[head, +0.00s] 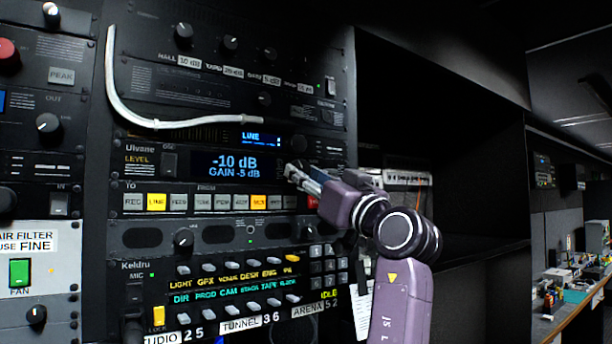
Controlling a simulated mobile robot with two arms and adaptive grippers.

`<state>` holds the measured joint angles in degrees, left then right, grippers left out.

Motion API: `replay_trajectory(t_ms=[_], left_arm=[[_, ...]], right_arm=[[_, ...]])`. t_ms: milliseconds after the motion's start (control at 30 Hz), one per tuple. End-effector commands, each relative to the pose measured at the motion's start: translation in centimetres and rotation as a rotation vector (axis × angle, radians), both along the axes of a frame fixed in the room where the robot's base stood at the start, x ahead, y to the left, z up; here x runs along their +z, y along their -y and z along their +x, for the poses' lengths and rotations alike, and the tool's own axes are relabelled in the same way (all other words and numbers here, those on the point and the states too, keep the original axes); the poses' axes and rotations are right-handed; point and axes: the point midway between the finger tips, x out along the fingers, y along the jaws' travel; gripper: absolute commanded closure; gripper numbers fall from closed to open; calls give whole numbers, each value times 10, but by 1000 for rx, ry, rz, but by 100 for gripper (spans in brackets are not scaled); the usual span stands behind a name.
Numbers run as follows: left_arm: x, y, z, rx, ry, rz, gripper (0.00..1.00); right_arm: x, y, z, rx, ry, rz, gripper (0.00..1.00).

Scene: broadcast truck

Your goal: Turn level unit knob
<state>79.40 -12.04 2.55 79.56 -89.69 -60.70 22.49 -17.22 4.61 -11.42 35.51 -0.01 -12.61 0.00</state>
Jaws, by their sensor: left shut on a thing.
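The level unit (225,165) is a black rack panel in the middle of the head view, marked LEVEL. Its blue display reads -10 dB and GAIN -5 dB. Its knob, at the right of the display, is mostly hidden by my left gripper (297,173). The gripper's fingertips are at the panel and shut on the level unit knob. The purple arm behind the gripper comes up from the lower right of the view. My right gripper is not in view.
Above is a unit with a blue LINE display (258,136) and a white cable (125,110). Below is a row of lit buttons (200,202) close under the gripper. More knobs and switches fill the rack. A dark open bay (440,120) lies to the right.

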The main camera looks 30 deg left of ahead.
Motion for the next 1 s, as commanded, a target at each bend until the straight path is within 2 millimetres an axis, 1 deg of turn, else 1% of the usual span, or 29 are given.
replay_trajectory(t_ms=[267,467,733,1000], left_arm=[[0,0,-1,-2,-26,11,94],[-1,-1,-2,-2,-113,47,94],[0,-2,-5,-2,-321,134,94],[4,-2,-7,-2,-557,233,94]], right_arm=[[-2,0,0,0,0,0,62],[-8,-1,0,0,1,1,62],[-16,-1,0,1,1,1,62],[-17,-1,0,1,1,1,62]])
